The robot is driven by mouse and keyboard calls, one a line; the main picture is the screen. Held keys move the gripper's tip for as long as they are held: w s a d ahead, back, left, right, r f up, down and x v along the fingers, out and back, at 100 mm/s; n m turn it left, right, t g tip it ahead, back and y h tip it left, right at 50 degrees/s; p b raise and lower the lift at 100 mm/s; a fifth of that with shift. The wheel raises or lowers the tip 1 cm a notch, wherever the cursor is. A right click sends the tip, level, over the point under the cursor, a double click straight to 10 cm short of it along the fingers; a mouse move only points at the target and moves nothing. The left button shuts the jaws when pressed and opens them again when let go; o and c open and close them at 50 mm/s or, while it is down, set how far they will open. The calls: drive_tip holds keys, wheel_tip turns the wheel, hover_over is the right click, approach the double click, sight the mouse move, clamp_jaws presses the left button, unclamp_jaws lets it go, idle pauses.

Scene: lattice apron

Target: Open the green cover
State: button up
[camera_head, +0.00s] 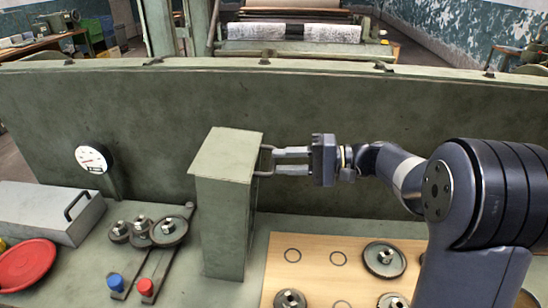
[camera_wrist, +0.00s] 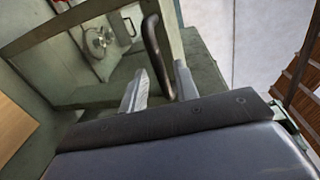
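The green cover (camera_head: 225,205) is a tall box with a sloping top, upright on the green bench in the head view. A dark bar handle (camera_head: 264,160) is on its right side. In the wrist view the handle (camera_wrist: 156,50) curves down between my two fingers. My gripper (camera_head: 277,161) is at the handle, with one finger on each side of it. In the wrist view my gripper (camera_wrist: 160,75) shows spread fingers with some gap around the bar. Whether either finger touches the bar cannot be told.
A wooden board (camera_head: 315,265) with metal wheels lies right of the cover. Left are gears (camera_head: 140,230), blue and red knobs, a gauge (camera_head: 94,159), a grey lidded box (camera_head: 50,212) and a red dish (camera_head: 26,264). A green wall (camera_head: 350,105) rises behind.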

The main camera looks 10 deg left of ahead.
sight(273, 162)
drive_tip(key=shift+a+f, duration=0.2)
drive_tip(key=shift+a, duration=1.3)
drive_tip(key=shift+s, duration=0.1)
clamp_jaws()
